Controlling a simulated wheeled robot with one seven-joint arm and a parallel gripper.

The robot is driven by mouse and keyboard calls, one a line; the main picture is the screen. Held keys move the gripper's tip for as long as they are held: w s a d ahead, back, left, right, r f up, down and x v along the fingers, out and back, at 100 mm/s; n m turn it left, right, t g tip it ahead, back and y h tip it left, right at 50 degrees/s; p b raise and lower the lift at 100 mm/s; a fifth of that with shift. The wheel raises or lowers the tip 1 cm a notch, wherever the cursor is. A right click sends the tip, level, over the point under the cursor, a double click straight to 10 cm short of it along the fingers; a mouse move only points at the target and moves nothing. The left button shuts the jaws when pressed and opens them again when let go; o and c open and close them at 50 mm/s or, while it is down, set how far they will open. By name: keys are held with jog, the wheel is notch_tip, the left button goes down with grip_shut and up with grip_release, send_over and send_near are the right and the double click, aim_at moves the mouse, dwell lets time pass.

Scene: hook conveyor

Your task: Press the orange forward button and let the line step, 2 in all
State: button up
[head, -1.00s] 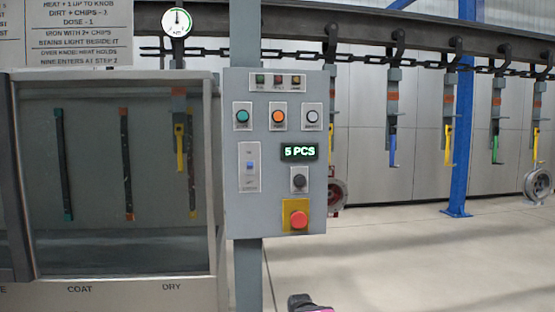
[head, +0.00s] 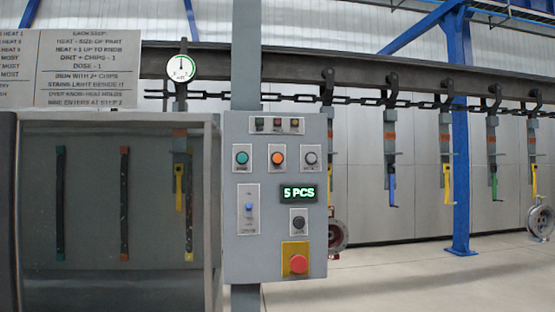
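The orange button (head: 278,158) sits in the middle of the top button row on the grey control panel (head: 235,262). A green button (head: 241,158) is to its left and a pale button (head: 310,158) to its right. The panel display (head: 299,193) reads "5 PCS". A red mushroom button (head: 298,264) is on a yellow plate at the lower right. The overhead chain line (head: 400,102) carries hooks with coloured hangers, such as a blue one (head: 392,187) and a green one (head: 494,185). My gripper is not in view.
A glazed booth (head: 92,215) stands left of the panel, with a sign (head: 85,65) above it. A round gauge (head: 181,68) is over the booth. A blue post (head: 461,180) stands behind the line. Open floor (head: 420,290) lies at the lower right.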

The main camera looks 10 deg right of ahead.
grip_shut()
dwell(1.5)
